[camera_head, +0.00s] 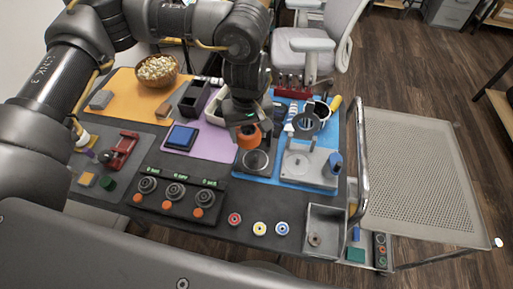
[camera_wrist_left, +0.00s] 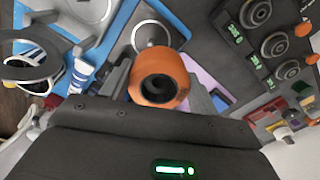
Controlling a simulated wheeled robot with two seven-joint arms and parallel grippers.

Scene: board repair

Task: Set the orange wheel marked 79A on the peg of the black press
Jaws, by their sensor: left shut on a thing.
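The orange wheel (camera_head: 248,137) is held in my left gripper (camera_head: 245,122), above the mat. In the left wrist view the orange wheel (camera_wrist_left: 160,78) sits between the fingers, its dark round bore facing the camera. The 79A mark cannot be read. The black press (camera_head: 255,163) is a dark base with a round grey plate, just below and slightly right of the wheel in the head view. In the left wrist view its round plate (camera_wrist_left: 150,36) is partly hidden behind the wheel, and its peg cannot be made out. The wheel looks apart from the press. My right gripper is not in view.
A grey press (camera_head: 306,166) with upright posts stands right of the black one on the blue mat. Several dials with orange knobs line a black panel (camera_head: 178,192). Small red (camera_head: 234,219), yellow (camera_head: 260,228) and blue (camera_head: 282,228) wheels lie in front. A metal tray (camera_head: 325,218) is at right.

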